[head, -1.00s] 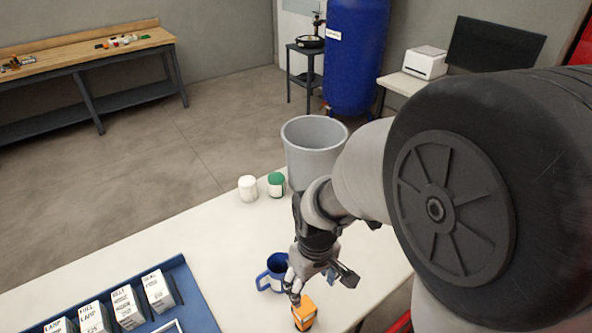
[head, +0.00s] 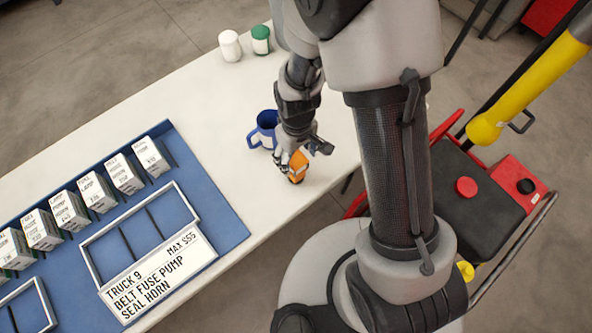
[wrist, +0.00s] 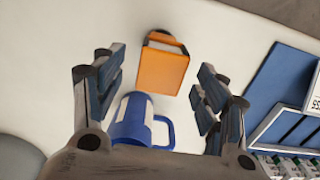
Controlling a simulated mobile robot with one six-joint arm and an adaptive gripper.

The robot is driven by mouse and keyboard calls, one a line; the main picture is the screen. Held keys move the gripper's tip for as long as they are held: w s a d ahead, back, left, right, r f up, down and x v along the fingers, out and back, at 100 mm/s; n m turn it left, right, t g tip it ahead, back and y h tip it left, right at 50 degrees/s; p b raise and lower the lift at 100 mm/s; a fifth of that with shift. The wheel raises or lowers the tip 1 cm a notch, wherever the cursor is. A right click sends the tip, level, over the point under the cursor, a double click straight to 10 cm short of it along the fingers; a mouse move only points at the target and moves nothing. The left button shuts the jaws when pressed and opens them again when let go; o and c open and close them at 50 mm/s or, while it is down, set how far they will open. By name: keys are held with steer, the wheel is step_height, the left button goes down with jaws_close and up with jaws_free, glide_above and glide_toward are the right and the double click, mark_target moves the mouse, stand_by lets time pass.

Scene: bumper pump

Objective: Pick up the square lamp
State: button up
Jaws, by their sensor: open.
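An orange, box-shaped piece that looks like the square lamp (head: 297,172) stands on the white table near its front edge. In the wrist view the lamp (wrist: 162,70) shows a plain orange face, a pale top and a dark part behind. My gripper (head: 302,150) is just above and beside it in the head view and partly covers it. In the wrist view my gripper (wrist: 160,88) is open and empty, with the lamp between and beyond the fingertips. I cannot tell if they touch it.
A blue mug (head: 264,135) stands close to my gripper; it also shows in the wrist view (wrist: 131,122). A blue tray (head: 222,212) with labelled boxes and a "TRUCK 9" card lies left. White (head: 229,46) and green (head: 260,40) jars stand behind. Table between tray and mug is clear.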

step_height(320, 180, down, 5)
steer(key=shift+a+f+b, duration=0.1)
steer(key=shift+f+b, duration=0.05)
steer(key=shift+b, duration=1)
steer(key=c, duration=1.4)
